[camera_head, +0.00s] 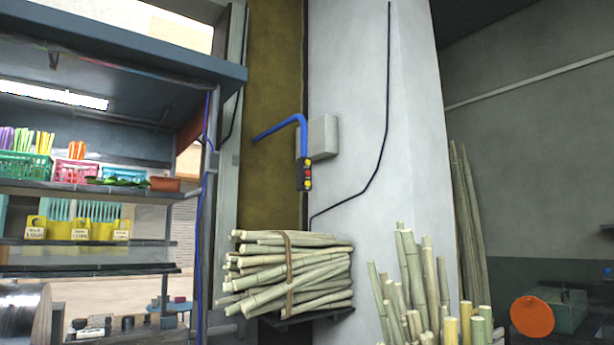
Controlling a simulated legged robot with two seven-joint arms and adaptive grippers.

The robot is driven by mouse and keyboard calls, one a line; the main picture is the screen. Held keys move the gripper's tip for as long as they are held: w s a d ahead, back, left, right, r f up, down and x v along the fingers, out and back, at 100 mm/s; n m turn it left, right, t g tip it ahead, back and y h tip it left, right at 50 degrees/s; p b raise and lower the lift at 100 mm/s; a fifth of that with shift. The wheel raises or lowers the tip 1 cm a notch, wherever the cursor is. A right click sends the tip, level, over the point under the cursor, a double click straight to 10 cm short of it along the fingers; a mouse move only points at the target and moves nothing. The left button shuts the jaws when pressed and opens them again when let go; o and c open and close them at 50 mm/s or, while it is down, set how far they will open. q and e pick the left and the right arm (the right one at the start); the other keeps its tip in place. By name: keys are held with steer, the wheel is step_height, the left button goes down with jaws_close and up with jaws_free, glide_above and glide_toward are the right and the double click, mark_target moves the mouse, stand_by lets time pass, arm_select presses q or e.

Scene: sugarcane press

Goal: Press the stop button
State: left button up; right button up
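A dark control box (304,174) hangs from the end of a curved blue pipe (290,121), in front of the wall column near the middle of the view. Its face carries a red button (308,174) between two yellow ones. Labels on the buttons are too small to read, so I cannot tell for certain which one is the stop button. Neither of my grippers shows in the view, and nothing touches the control box.
A tied bundle of cane (290,270) lies on a stand below the box. Upright canes (410,285) stand to its right. Shelves with baskets (25,165) fill the left. A grey wall box (322,137) sits behind the pipe. An orange disc (532,317) is at lower right.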

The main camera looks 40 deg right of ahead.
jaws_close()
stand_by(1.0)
